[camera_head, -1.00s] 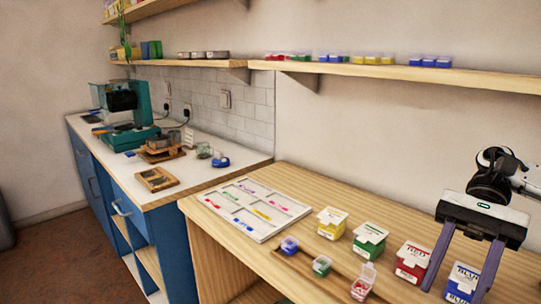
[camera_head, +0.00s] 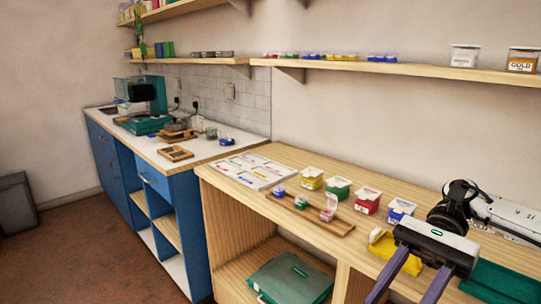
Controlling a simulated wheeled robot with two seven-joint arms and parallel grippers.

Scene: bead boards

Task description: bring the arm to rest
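My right arm comes in from the right, and my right gripper (camera_head: 398,296) is open over the front right part of the wooden bench (camera_head: 372,167). Its two purple fingers are spread apart and point down toward the bottom edge of the view. I see nothing held between them. The fingertips are at or near the picture's edge, so their ends are hard to see. My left gripper is not in view.
Yellow (camera_head: 311,180), green (camera_head: 338,189), red (camera_head: 367,201) and blue (camera_head: 400,211) boxes line the bench. A yellow object (camera_head: 381,243) is beside my gripper; a teal mat (camera_head: 505,287) is at right.

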